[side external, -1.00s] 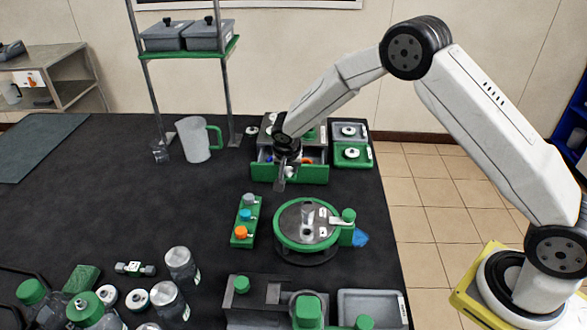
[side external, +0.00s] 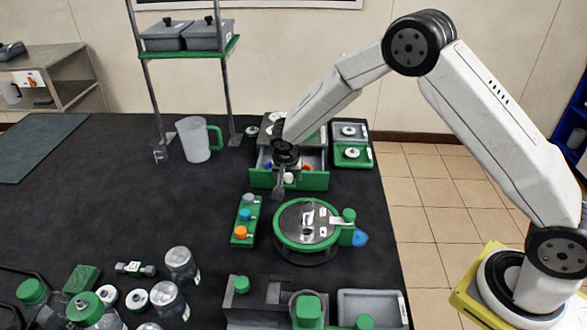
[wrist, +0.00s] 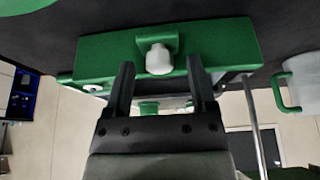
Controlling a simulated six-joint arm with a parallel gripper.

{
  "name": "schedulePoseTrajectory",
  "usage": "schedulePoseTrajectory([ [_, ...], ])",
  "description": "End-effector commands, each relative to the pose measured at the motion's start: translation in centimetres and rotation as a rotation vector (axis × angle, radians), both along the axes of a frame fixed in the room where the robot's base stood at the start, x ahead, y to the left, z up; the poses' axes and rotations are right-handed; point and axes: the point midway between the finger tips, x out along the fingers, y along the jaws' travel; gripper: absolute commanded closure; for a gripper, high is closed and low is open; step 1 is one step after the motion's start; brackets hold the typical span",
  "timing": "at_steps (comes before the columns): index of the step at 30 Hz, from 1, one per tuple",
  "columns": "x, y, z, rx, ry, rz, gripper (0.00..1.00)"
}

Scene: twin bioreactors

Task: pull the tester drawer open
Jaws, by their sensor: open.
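The tester drawer (side external: 312,182) has a green front and is pulled out of the tester, with small blue and orange items showing inside it. Its white knob (side external: 288,178) is on the front face. My gripper (side external: 278,192) is just in front of the drawer front in the side view. In the wrist view, the white knob (wrist: 159,60) sits between the two black fingers of my gripper (wrist: 160,66), with a gap on each side. The green drawer front (wrist: 228,45) lies just past the fingertips. The fingers are apart and hold nothing.
A round green-rimmed device (side external: 305,232) stands in front of the drawer, with a green rack of colored caps (side external: 243,222) to its left. Grey and green trays (side external: 352,155) lie right of the drawer. Black table between jug and rack is free.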

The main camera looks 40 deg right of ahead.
Motion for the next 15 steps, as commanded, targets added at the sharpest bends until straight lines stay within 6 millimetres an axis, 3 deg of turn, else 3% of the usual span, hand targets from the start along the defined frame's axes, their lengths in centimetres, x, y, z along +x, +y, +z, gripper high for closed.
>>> schedulePoseTrajectory([
  [8,-0.3,0.3,1.0,-0.001,0.000,0.001,0.28],
  [15,-0.9,1.0,3.3,0.000,-0.002,-0.001,0.28],
])
